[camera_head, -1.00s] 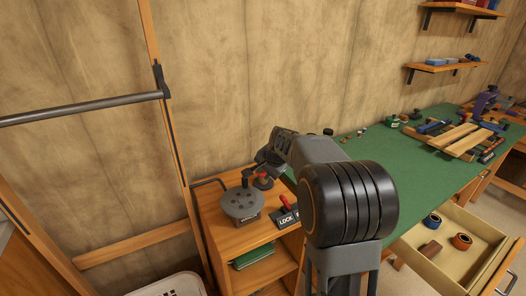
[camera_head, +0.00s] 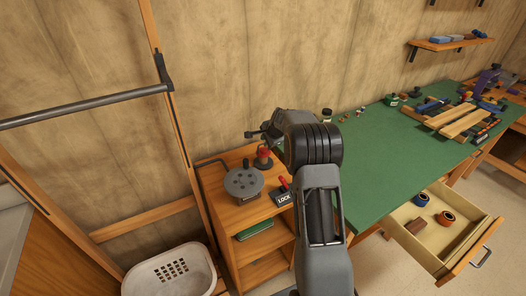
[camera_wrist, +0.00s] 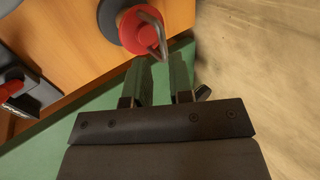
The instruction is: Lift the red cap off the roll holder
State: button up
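The red cap (camera_head: 264,151) is a small upright red piece on a dark round base, taken as the roll holder (camera_head: 262,163), on the wooden shelf unit's top. In the wrist view the red cap (camera_wrist: 135,32) is a red disc with a bent metal loop, and part of the dark base (camera_wrist: 110,14) shows beside it. My gripper (camera_head: 250,134) is above and slightly left of the cap in the head view. In the wrist view my gripper (camera_wrist: 163,62) is open, with a gap between its fingers. The cap is just beyond the fingertips; I cannot tell whether they touch.
A grey round plate with holes (camera_head: 244,183) and a red-handled LOCK block (camera_head: 284,194) stand close by on the shelf unit (camera_head: 244,213). The green bench (camera_head: 378,170) is to the right, with an open drawer (camera_head: 472,236) below. A white basket (camera_head: 168,273) is at lower left.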

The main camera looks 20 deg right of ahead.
aim_at(263, 148)
jog(key=shift+p+x, duration=0.7)
jog(key=shift+x, duration=1.95)
jog(key=shift+w+r, duration=0.1)
grip_shut()
